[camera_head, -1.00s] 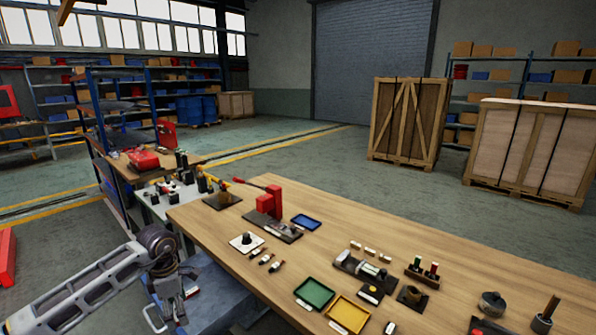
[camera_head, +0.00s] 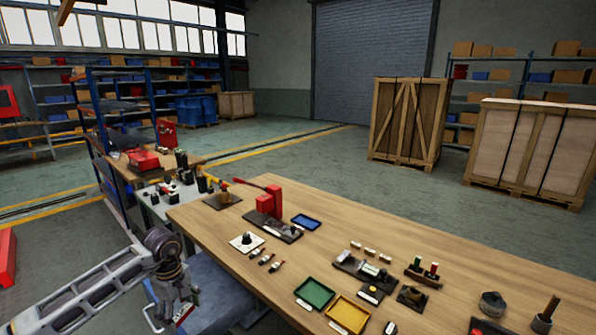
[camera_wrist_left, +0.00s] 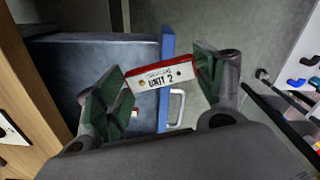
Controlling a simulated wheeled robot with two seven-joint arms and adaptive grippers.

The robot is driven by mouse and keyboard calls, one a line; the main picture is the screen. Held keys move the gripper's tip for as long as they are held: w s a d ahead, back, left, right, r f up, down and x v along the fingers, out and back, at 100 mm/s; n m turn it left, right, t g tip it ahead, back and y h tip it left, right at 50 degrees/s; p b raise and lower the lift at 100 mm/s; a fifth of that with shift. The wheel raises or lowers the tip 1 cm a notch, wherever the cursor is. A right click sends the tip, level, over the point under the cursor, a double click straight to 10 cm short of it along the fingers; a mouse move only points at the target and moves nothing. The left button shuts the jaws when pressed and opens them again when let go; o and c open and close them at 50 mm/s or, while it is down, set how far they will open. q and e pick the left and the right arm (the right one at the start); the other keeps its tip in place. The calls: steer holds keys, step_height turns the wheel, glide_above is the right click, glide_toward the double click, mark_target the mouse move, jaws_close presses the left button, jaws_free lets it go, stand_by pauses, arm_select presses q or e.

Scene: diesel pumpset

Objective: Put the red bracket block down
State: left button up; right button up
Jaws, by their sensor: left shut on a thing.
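My left gripper (camera_head: 178,306) is low at the left of the workbench, over the blue-grey cart. In the left wrist view its two green-padded fingers (camera_wrist_left: 165,82) are shut on the red bracket block (camera_wrist_left: 186,73), one at each end. The block's white plate reads "UNIT 2" and faces the camera. In the head view only a small red part of the block (camera_head: 184,313) shows by the fingers. The block is seen over the cart's blue edge (camera_wrist_left: 167,60); I cannot tell whether it touches anything below. My right gripper is not in view.
The wooden workbench (camera_head: 400,240) to the right holds a red press (camera_head: 268,203), a green tray (camera_head: 314,292), a yellow tray (camera_head: 348,313) and a blue tray (camera_head: 306,222). A white handle (camera_wrist_left: 176,108) sits at the cart's edge.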

arm_select(q)
steer(key=m, duration=0.2)
steer(key=d+m, duration=0.1)
steer(key=m, duration=0.3)
steer(key=shift+s+d+f, duration=0.25)
steer(key=shift+f, duration=0.15)
steer(key=s+d+f+m, duration=0.5)
steer(key=d+f+m, duration=0.1)
steer(key=d, duration=0.3)
steer(key=shift+s+m+b, duration=0.2)
steer(key=shift+m+b, duration=0.2)
steer(key=shift+m, duration=0.5)
